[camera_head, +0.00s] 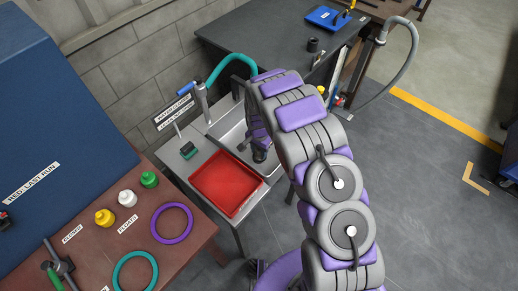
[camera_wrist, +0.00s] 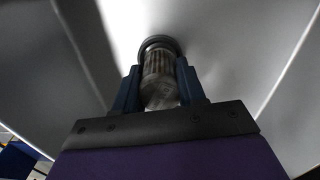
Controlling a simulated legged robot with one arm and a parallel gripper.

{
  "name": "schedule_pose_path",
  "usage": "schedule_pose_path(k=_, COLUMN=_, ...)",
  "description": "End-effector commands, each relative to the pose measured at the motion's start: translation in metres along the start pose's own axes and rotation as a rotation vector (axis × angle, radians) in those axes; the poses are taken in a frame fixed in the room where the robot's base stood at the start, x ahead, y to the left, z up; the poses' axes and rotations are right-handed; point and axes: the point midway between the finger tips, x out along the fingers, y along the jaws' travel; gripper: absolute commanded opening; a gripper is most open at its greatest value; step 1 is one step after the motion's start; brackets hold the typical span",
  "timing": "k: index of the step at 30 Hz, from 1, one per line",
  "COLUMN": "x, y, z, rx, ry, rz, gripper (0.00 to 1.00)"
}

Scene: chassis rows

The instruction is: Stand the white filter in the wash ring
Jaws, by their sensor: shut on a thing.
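My gripper (camera_wrist: 160,88) is shut on a ribbed, grey-white cylinder (camera_wrist: 160,65), which looks like the white filter, in the wrist view. A dark round ring (camera_wrist: 158,42) shows at the cylinder's far end. I cannot tell if the ring is part of the filter or the wash ring, or whether the filter is seated in it. In the head view my gripper (camera_head: 261,150) is low over the grey sink basin (camera_head: 232,130), mostly hidden by my arm; the filter is not clearly visible there.
A red tray (camera_head: 227,184) lies beside the basin. A teal-hosed tap (camera_head: 203,100) stands behind it. The brown table (camera_head: 110,240) holds yellow, white and green bottles, a purple ring (camera_head: 172,206) and a teal ring (camera_head: 119,272). A dark table (camera_head: 255,45) stands behind.

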Motion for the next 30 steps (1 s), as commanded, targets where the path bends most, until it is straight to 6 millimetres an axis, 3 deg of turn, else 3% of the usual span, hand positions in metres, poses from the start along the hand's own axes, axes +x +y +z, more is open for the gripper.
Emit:
schedule_pose_path(k=11, x=0.0107, y=0.0001, z=0.0001, rx=0.0, ry=0.0, rz=0.001, gripper=0.1)
schedule_pose_path(k=12, x=0.0107, y=0.0, z=0.0001, rx=0.0, ry=0.0, rz=0.0, gripper=0.42)
schedule_pose_path(k=18, x=0.0101, y=-0.0002, z=0.0, rx=0.0, ry=0.001, rz=0.0, gripper=0.61)
schedule_pose_path(k=21, x=0.0101, y=-0.0003, z=-0.0001, rx=0.0, ry=0.001, rz=0.0, gripper=0.7)
schedule_pose_path(k=30, x=0.0085, y=-0.0005, z=-0.0001, rx=0.0, ry=0.001, rz=-0.001, gripper=0.7)
